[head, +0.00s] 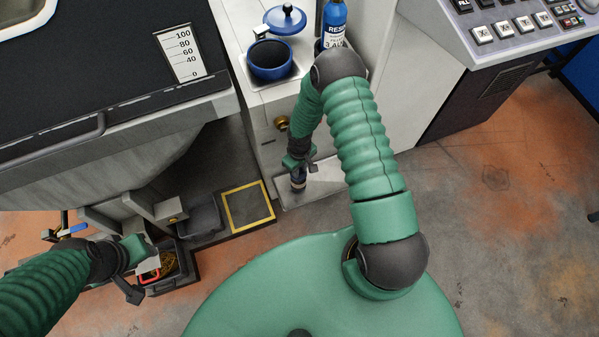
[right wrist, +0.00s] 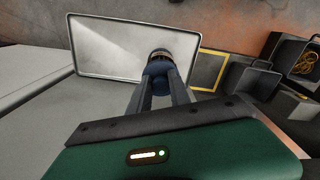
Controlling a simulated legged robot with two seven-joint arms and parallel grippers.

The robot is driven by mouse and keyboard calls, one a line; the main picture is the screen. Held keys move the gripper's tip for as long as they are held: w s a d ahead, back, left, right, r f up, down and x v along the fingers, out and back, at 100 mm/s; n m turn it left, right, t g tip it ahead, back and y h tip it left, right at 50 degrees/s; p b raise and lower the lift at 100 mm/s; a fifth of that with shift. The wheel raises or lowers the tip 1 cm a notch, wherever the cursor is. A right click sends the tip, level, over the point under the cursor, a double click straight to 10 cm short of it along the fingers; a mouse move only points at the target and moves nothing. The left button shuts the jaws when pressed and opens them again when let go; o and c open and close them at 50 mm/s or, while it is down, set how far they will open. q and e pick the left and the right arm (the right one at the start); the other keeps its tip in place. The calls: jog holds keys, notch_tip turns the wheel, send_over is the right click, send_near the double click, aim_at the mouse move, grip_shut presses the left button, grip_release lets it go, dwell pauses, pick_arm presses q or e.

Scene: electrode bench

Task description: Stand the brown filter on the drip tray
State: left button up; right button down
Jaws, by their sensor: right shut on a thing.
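My right gripper (head: 299,164) is shut on a small dark cylinder, the filter (head: 298,181), over the left part of the drip tray (head: 326,183). In the right wrist view the filter (right wrist: 157,68) sits between the fingertips (right wrist: 160,84), with a dark blue body and a brownish band at its far end. The drip tray (right wrist: 108,48) is a shallow, shiny grey rectangle with a raised rim. The filter looks about upright; I cannot tell whether it touches the tray. My left gripper (head: 140,272) hangs over dark bins at lower left; its jaws are unclear.
A yellow-framed dark square (head: 248,206) lies left of the tray, with dark open bins (head: 203,218) beyond. A pale cabinet with a brass knob (head: 281,122) stands behind the tray. A blue pot (head: 270,60) and blue bottle (head: 334,25) stand on top.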

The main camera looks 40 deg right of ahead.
aim_at(299, 185)
notch_tip(299, 185, down, 2)
jog(key=shift+f, duration=0.15)
jog(key=c, duration=1.2)
grip_release()
